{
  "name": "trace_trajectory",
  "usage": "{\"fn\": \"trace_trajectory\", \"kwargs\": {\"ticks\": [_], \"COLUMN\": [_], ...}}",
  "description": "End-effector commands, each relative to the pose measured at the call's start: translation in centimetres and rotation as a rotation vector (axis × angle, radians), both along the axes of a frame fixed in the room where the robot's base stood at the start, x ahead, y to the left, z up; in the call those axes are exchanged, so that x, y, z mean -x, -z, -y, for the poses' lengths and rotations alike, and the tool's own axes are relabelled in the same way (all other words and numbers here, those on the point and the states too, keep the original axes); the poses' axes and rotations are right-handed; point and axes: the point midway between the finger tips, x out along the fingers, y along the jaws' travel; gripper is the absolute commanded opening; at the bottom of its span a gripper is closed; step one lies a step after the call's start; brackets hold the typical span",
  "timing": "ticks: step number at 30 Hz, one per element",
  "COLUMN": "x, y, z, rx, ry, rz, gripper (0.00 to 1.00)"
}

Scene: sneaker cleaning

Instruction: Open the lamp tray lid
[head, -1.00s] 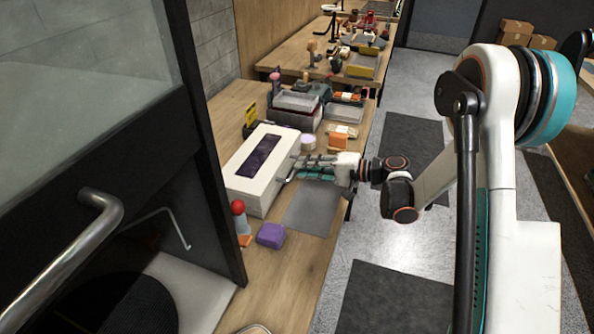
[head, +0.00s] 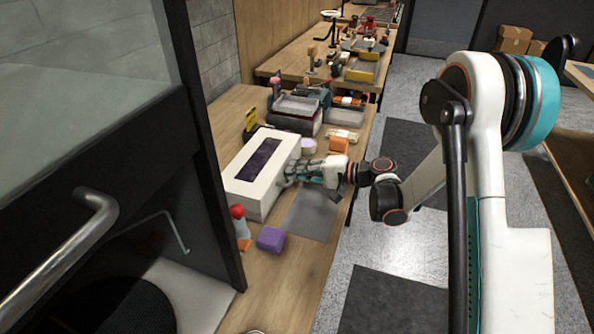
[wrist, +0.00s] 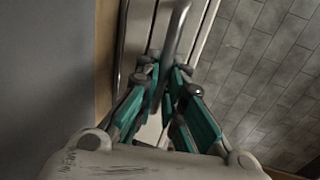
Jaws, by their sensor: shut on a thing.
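The lamp tray is a white box (head: 240,181) with a dark window in its top, on the wooden bench in the head view. Its lid looks closed. A curved metal handle (wrist: 179,22) sticks out from its face in the wrist view. My gripper (head: 287,179) is at the right side of the box, at the handle. In the wrist view my gripper (wrist: 165,76) has its teal fingers shut on the handle's near end. The fingers hide the grip itself.
A grey mat (head: 312,214) lies under my gripper. A purple block (head: 271,239) and a red-capped bottle (head: 240,222) stand in front of the box. Grey trays (head: 297,106) stand behind it. A dark door frame with a metal handle (head: 95,205) fills the left.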

Motion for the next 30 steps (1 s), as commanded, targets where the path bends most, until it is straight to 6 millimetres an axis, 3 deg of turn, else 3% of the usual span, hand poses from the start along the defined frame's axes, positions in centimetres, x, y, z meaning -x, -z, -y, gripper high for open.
{"fn": "trace_trajectory", "kwargs": {"ticks": [7, 14, 30], "x": [-0.1, -0.3, -2.3], "y": [-2.0, -5.5, -13.0], "z": [-0.2, -1.1, -6.5], "rx": [0.068, 0.224, 0.706], "ry": [-0.001, -0.002, -0.004], "rz": [-0.024, -0.080, -0.254], "gripper": [0.00, 0.00, 0.00]}}
